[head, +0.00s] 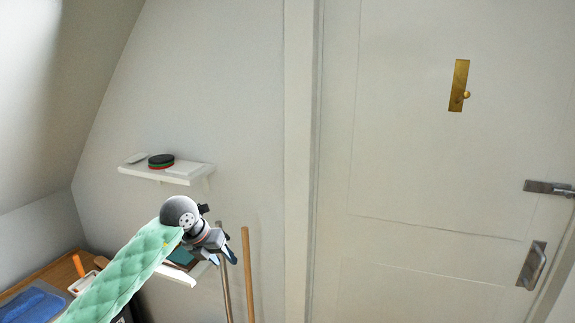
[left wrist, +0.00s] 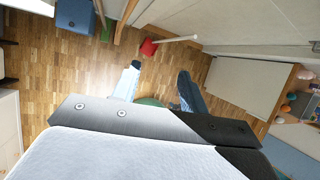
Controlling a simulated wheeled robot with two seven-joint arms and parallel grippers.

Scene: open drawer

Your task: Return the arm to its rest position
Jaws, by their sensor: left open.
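My left arm (head: 118,275), in a quilted green sleeve, reaches in from the lower left of the head view. My left gripper (head: 226,258) is at its end, in front of a low white shelf and beside two upright poles. In the left wrist view the two fingers of the left gripper (left wrist: 157,88) stand apart with wooden floor showing between them. I see nothing held in them. A rounded green thing low between the fingers is mostly hidden. My right gripper is not in view.
A white wall shelf (head: 186,173) holds a dark round stack (head: 161,161). A wooden pole (head: 249,275) stands right of the gripper. A white door (head: 430,170) with a brass plate (head: 459,86) fills the right. A blue item (head: 32,304) lies on a wooden top.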

